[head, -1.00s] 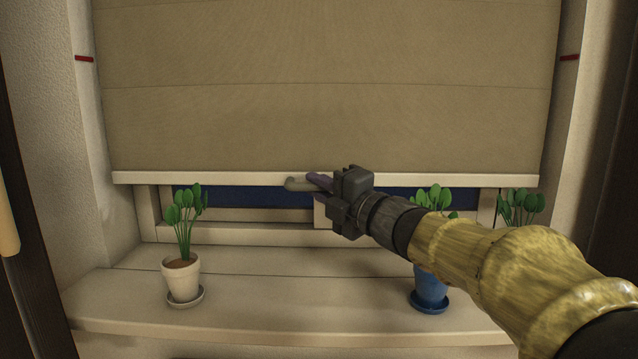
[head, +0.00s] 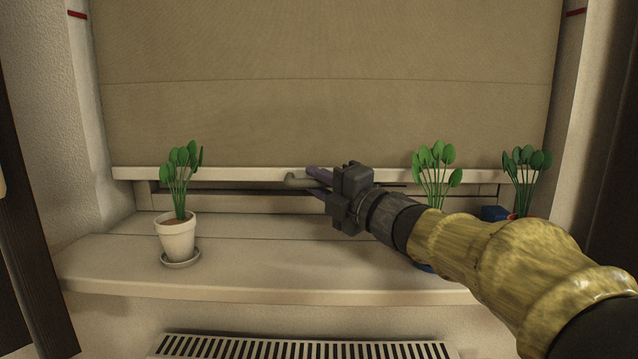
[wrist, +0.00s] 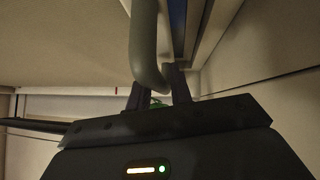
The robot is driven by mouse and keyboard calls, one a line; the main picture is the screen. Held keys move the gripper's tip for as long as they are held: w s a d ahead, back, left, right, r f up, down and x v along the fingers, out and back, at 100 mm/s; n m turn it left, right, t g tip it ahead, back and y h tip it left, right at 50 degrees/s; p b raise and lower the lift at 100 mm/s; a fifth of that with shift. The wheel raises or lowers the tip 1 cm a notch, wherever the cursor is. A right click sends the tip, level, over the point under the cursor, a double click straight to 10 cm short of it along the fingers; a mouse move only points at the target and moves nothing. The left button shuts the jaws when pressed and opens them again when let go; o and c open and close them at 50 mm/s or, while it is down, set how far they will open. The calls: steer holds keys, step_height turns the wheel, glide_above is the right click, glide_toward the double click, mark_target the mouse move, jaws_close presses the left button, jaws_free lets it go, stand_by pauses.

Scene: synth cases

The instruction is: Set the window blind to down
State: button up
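The window blind (head: 320,120) is a beige fabric sheet with a pale bottom bar (head: 220,174), hanging a little above the sill. Only a narrow strip of window frame shows below the bar. A grey bent pull handle (head: 299,181) sticks out from the bar's middle. My gripper (head: 318,182) has its purple fingers on either side of the handle's end and is shut on it. In the wrist view, the handle (wrist: 144,45) runs down between the two fingers (wrist: 158,92).
A white potted plant (head: 177,237) stands on the sill (head: 110,262) at left. Two more plants (head: 434,165) (head: 526,170) stand at right, partly behind my arm. Red marks (head: 77,15) (head: 576,12) are on the side walls. A radiator grille (head: 300,349) lies below.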

steer(key=shift+o, duration=1.1)
step_height(320, 180, up, 10)
steer(key=p, duration=0.5)
steer(key=shift+r, duration=0.1)
steer(key=shift+a, duration=0.1)
